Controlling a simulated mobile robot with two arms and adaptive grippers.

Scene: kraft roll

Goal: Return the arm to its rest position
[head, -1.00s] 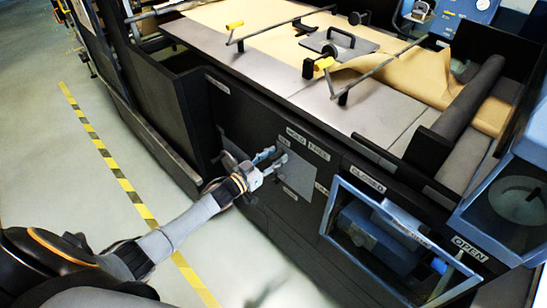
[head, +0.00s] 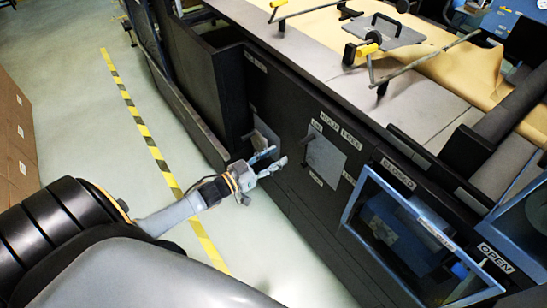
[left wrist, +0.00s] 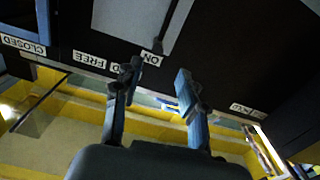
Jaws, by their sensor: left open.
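My left gripper (head: 268,165) is in front of the dark machine front, in the middle of the head view. Its two fingers are spread with nothing between them. In the left wrist view the same gripper (left wrist: 157,88) shows its two fingers apart and empty. A grey switch plate (head: 326,158) with a small dark lever is on the machine front just right of the gripper, and the gripper is apart from it. The plate also shows in the left wrist view (left wrist: 133,20). My right gripper is not in view.
The bench top carries brown kraft paper (head: 440,55), a flat plate with a handle (head: 384,32) and bars with yellow knobs. A blue-framed window (head: 410,240) sits low at the right. Cardboard boxes (head: 15,130) stand at the left edge. Floor with a striped line (head: 140,125) is clear.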

